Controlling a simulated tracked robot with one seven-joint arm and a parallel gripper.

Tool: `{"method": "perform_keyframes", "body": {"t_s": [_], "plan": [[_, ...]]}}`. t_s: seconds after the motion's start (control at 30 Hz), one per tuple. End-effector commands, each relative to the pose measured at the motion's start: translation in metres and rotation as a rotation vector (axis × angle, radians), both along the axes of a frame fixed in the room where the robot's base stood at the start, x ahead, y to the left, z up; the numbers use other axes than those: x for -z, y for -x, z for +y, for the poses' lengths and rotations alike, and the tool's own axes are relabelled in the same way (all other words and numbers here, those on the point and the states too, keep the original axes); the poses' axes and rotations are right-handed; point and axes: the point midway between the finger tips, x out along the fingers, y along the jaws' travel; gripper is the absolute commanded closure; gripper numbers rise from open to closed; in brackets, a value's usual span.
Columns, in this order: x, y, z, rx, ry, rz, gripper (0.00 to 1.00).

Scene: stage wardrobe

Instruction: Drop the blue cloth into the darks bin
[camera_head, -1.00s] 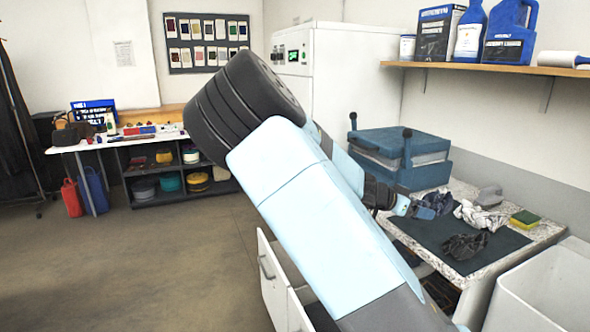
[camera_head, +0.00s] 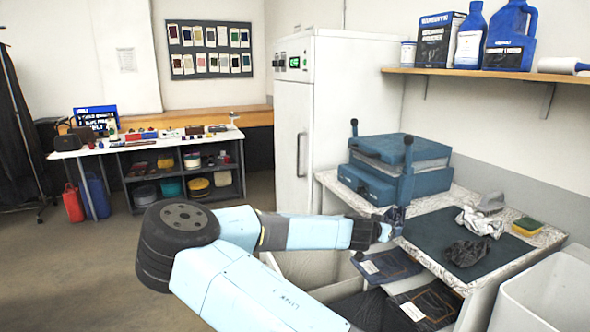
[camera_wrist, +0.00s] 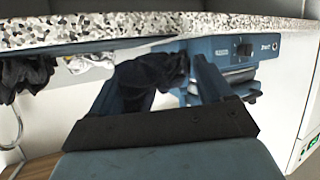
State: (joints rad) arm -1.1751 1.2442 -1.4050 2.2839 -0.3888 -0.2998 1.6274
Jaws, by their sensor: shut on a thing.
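My gripper (camera_head: 388,228) is shut on the dark blue cloth (camera_head: 396,213), held at the left edge of the speckled counter. In the wrist view the cloth (camera_wrist: 148,78) bunches between the two fingers (camera_wrist: 160,90), with the counter edge behind. Below and left of my gripper, partly hidden by my arm, is an open pale bin (camera_head: 318,266). Nearer is an open space with dark contents (camera_head: 368,308). I cannot read which one is the darks bin.
A dark mat (camera_head: 428,234) on the counter holds a black cloth (camera_head: 467,252); a whitish cloth (camera_head: 480,221) lies at its edge. A blue press (camera_head: 400,165) stands behind. Folded denim with labels (camera_head: 388,265) lies below the counter. A white bin (camera_head: 545,295) stands at right.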

Motion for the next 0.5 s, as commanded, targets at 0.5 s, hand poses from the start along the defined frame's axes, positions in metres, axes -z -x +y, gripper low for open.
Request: {"method": "perform_keyframes", "body": {"t_s": [0.5], "plan": [[-0.005,-0.040,0.051,-0.429,-0.002,0.001,0.49]]}}
